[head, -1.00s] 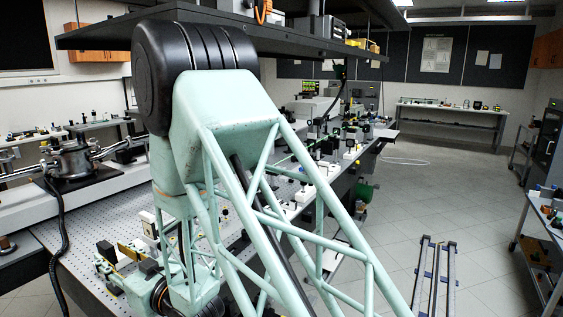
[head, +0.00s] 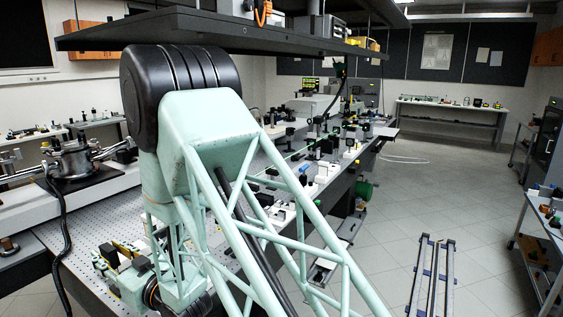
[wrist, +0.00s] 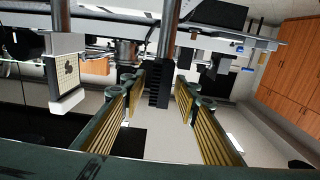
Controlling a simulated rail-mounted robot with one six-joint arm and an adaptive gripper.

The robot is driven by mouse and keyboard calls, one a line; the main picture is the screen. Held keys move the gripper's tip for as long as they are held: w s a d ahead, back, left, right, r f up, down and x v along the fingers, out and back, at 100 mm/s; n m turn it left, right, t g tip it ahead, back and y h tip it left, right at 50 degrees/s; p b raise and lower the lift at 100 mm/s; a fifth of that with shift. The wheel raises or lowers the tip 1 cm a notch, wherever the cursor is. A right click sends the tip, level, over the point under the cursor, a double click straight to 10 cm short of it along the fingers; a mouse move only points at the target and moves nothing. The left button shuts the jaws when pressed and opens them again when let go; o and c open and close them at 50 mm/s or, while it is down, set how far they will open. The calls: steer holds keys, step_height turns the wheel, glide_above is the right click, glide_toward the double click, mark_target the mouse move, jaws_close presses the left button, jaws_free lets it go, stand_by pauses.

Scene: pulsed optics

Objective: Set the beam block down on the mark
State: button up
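My gripper (wrist: 158,85) shows in the wrist view with its two ridged, yellowish finger pads wide apart. A black finned block (wrist: 158,91), which looks like the beam block, appears between the fingertips with a gap on either side. It adjoins a grey post (wrist: 168,38) that runs to the top of the picture. I cannot tell its exact depth relative to the fingertips. In the head view my forearm covers much of the table, and the beam block cannot be made out. I cannot pick out the mark in either view.
A white card (wrist: 66,72) on a post is left of the fingers in the wrist view. In the head view, the perforated optical table (head: 88,213) carries several mounts, and a dark shelf (head: 220,30) hangs above my arm. Open floor (head: 400,200) lies to the right.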

jaws_close()
steer(key=shift+r, duration=0.15)
steer(key=shift+r, duration=2.9)
